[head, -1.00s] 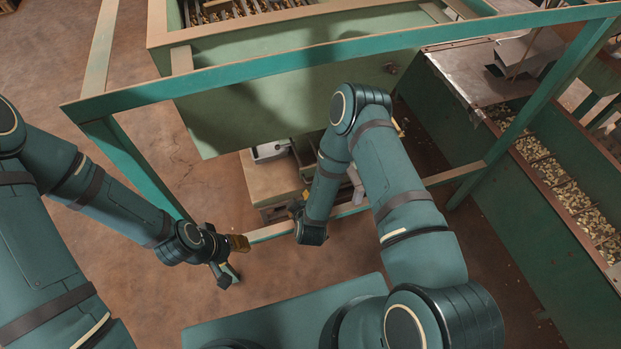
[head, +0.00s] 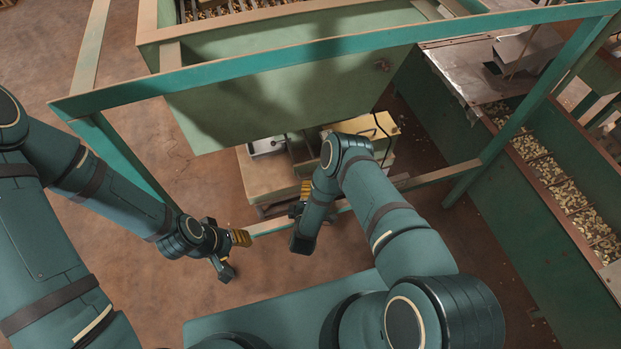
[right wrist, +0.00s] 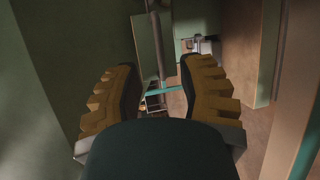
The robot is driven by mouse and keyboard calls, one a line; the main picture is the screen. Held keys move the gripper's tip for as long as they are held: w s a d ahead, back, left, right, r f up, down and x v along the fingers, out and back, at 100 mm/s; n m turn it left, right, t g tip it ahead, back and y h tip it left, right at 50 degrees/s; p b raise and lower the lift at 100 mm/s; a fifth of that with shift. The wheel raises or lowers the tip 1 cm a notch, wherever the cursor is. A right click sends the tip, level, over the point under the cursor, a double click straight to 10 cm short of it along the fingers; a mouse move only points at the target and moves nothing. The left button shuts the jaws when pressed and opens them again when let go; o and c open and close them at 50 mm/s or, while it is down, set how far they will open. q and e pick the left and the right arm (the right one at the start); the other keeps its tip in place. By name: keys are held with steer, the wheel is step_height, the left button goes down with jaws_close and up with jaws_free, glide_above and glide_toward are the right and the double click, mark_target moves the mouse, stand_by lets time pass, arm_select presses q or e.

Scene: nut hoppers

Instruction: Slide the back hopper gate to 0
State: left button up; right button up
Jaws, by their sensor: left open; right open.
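A large green hopper (head: 290,98) fills the upper middle of the head view, with a small dark knob (head: 382,65) on its front. I cannot make out for certain which part is the back hopper gate, nor any scale mark. My right gripper (head: 301,198) is low in front of the hopper, partly hidden by its own wrist. In the right wrist view its yellow-padded fingers (right wrist: 160,92) are apart with nothing held; a grey upright bar (right wrist: 157,45) and a small metal fitting (right wrist: 197,44) show beyond them. My left gripper (head: 236,255) is open and empty, left of the right one.
A teal frame (head: 330,50) runs across in front of the hopper, with a lower rail (head: 440,176). Beneath the hopper stand a wooden bench (head: 262,178) and a yellowish box (head: 365,126). A nut-filled trough (head: 555,180) runs along the right. Floor at left is clear.

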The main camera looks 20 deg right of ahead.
steer(key=b+x, duration=0.1)
steer(key=x, duration=0.5)
steer(key=shift+w+d, duration=0.1)
steer(key=shift+w, duration=0.15)
jaws_close()
